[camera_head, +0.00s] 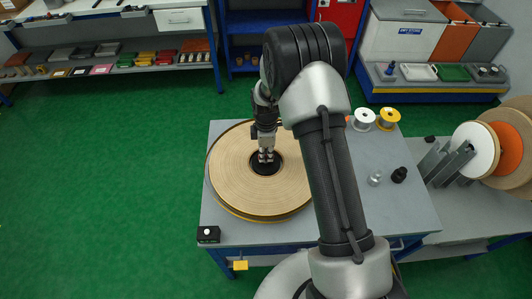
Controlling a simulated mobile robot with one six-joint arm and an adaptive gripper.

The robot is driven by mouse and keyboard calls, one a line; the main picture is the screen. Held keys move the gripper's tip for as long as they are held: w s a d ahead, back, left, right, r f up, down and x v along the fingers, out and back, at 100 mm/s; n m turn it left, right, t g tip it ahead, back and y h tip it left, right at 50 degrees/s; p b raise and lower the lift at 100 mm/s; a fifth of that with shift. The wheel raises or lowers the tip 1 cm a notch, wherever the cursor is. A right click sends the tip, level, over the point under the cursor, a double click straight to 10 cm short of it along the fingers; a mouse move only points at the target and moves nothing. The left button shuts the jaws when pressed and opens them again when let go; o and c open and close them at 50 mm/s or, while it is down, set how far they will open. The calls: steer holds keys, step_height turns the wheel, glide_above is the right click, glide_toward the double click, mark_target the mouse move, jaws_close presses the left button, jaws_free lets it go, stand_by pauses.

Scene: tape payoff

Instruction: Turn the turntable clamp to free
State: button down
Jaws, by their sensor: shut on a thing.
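The turntable (235,182) is a broad, light tan disc with a dark and yellow rim, lying flat on the left part of a grey table. Its black round hub (266,168) is at the centre. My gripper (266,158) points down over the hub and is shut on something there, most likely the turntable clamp. The clamp itself is small and mostly hidden by the fingers, so I cannot tell its turn position. My arm covers the right edge of the disc.
On the grey table (400,215) stand two small spools (388,117), a metal cylinder (375,178) and a black knob-like part (399,174). A black box with a white button (208,234) sits at the front left corner. Large reels (508,148) stand at right. Green floor is clear at left.

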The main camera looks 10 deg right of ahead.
stand_by(0.4)
steer(key=c, duration=1.7)
jaws_free()
steer(key=shift+r, duration=6)
